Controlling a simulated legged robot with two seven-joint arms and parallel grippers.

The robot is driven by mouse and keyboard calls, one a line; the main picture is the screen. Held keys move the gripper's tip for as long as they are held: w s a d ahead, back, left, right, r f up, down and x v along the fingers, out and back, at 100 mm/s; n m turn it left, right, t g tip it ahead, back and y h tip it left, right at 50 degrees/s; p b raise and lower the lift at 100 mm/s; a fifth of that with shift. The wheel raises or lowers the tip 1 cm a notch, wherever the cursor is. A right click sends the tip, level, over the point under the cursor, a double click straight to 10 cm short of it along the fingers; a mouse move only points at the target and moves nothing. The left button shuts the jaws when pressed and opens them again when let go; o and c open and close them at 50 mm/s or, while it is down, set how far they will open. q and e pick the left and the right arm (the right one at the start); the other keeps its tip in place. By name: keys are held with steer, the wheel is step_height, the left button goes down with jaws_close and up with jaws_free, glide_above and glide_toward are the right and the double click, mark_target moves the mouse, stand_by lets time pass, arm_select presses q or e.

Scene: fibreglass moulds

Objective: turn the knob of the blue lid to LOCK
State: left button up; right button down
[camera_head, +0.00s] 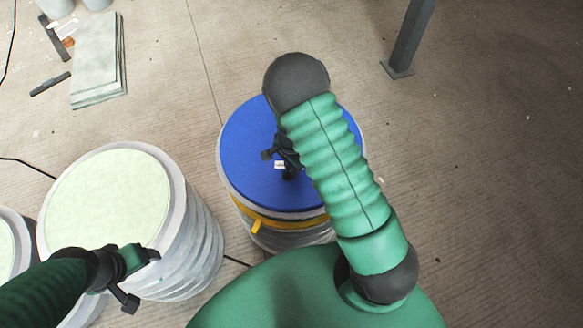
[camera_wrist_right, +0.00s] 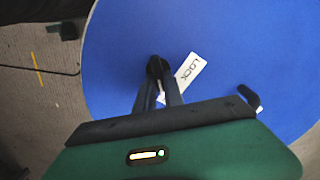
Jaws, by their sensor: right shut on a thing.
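The blue lid (camera_head: 245,165) sits on a grey-white drum with a yellow band. It also fills much of the right wrist view (camera_wrist_right: 220,50). My right gripper (camera_head: 285,160) is over the lid's middle; its fingers (camera_wrist_right: 160,85) are shut on the dark knob (camera_wrist_right: 157,66). The knob is partly hidden by the fingers. A white label reading LOCK (camera_wrist_right: 187,72) lies on the lid just right of the knob and fingers in the wrist view. My left gripper (camera_head: 145,278) is open and empty, over the front edge of a pale-topped drum.
The pale-topped drum (camera_head: 110,190) stands left of the blue-lidded one, with another at the left edge. A small dark piece (camera_wrist_right: 250,98) sits on the lid. Stacked sheets (camera_head: 98,60) lie at the back left. A grey post (camera_head: 408,40) stands at the back right.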

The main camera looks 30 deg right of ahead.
steer(key=shift+a+r, duration=0.1)
stand_by(0.3)
steer(key=shift+n, duration=0.7)
steer(key=n, duration=0.3)
steer(key=shift+w, duration=0.15)
steer(key=n, duration=0.4)
steer(key=shift+w+n+b, duration=0.1)
steer(key=shift+n+b, duration=0.25)
steer(key=shift+n, duration=0.05)
steer(key=n, duration=0.4)
steer(key=shift+a+n, duration=0.1)
steer(key=shift+n, duration=0.2)
steer(key=shift+a+n, duration=0.15)
steer(key=shift+n, duration=2.05)
